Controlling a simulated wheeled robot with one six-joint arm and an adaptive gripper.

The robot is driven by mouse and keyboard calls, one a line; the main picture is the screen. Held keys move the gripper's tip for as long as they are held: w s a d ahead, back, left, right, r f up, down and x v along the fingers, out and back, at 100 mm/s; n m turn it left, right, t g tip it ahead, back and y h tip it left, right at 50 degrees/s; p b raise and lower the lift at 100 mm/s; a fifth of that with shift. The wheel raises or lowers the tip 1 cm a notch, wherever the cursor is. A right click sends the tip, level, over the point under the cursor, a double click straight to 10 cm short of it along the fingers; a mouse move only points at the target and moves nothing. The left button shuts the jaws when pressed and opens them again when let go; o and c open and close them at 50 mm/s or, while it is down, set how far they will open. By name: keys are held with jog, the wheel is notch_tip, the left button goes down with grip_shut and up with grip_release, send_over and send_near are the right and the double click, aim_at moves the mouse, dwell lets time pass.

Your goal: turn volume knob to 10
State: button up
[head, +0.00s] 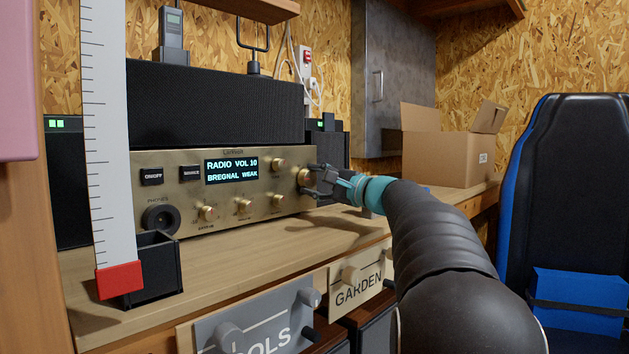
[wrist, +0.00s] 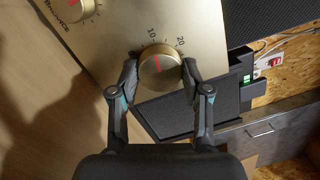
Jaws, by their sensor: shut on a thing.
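The gold radio (head: 270,205) stands on the bench, and its display (head: 231,170) reads "RADIO VOL 10" and "BREGNAL WEAK". The volume knob (head: 303,177) is the large gold knob at the right end of the front panel. In the wrist view the volume knob (wrist: 160,72) has a red line pointing roughly towards the printed 10; a 20 is printed to its right. My gripper (head: 315,181) is at the knob; in the wrist view my gripper (wrist: 160,82) has one finger on each side, shut on it.
Smaller knobs (head: 243,206) and two black buttons (head: 152,177) are on the same panel. A black open box (head: 152,272) with a tall ruler (head: 106,130) stands at front left. A cardboard box (head: 447,158) sits on the bench at right. The bench top in front of the radio is mostly clear.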

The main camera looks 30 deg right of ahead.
dwell(0.5)
jog(key=o, duration=1.2)
jog(key=shift+c, duration=0.2)
jog(key=v, duration=1.2)
jog(key=shift+a, duration=0.1)
